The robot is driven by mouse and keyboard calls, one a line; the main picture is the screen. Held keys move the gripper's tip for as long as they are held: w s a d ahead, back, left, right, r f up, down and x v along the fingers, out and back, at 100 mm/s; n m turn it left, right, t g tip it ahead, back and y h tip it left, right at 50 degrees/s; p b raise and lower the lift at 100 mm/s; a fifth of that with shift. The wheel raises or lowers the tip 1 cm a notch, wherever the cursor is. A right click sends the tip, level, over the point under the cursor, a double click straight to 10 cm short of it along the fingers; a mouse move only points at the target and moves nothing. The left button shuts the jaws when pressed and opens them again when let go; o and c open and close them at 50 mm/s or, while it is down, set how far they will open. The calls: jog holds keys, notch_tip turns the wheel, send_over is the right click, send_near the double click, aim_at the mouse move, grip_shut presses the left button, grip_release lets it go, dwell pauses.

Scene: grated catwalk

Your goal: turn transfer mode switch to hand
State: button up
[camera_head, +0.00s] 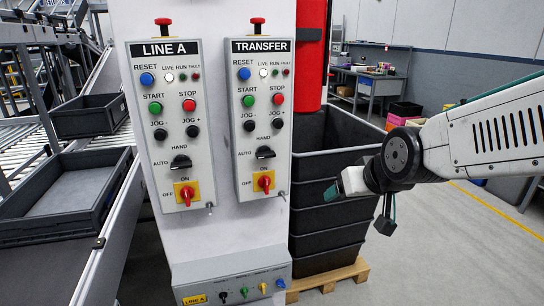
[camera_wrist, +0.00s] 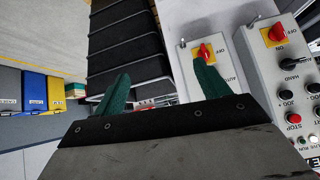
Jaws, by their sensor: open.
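The TRANSFER panel (camera_head: 264,110) is on the right of the white column. Its mode switch (camera_head: 264,152) is a black knob with AUTO at its left and HAND above. The knob lies roughly level, toward the AUTO side. Below it is a red ON/OFF switch (camera_head: 265,182) on a yellow plate. My gripper (camera_head: 332,190) is right of the panel, apart from it. In the wrist view my gripper (camera_wrist: 160,92) is open and empty between two green fingers. The right finger overlaps the TRANSFER panel (camera_wrist: 186,55) and hides its mode switch.
A similar LINE A panel (camera_head: 170,110) is to the left. Stacked black crates (camera_head: 325,215) on a pallet stand right of the column, behind my gripper. A lower box (camera_head: 232,283) with small knobs juts from the column. Grey totes (camera_head: 60,195) are at left.

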jog(key=w+a+f+t+y, duration=0.1)
jog(key=w+a+t, duration=0.2)
jog(key=w+a, duration=0.45)
jog(key=n+t+y, duration=0.1)
jog(key=t+y, duration=0.1)
jog(key=t, duration=0.4)
send_near(267, 155)
jog(key=w, duration=0.2)
jog(key=x, duration=0.7)
jog(key=shift+w+a, duration=0.25)
jog(key=shift+a, duration=0.15)
jog(key=c, duration=1)
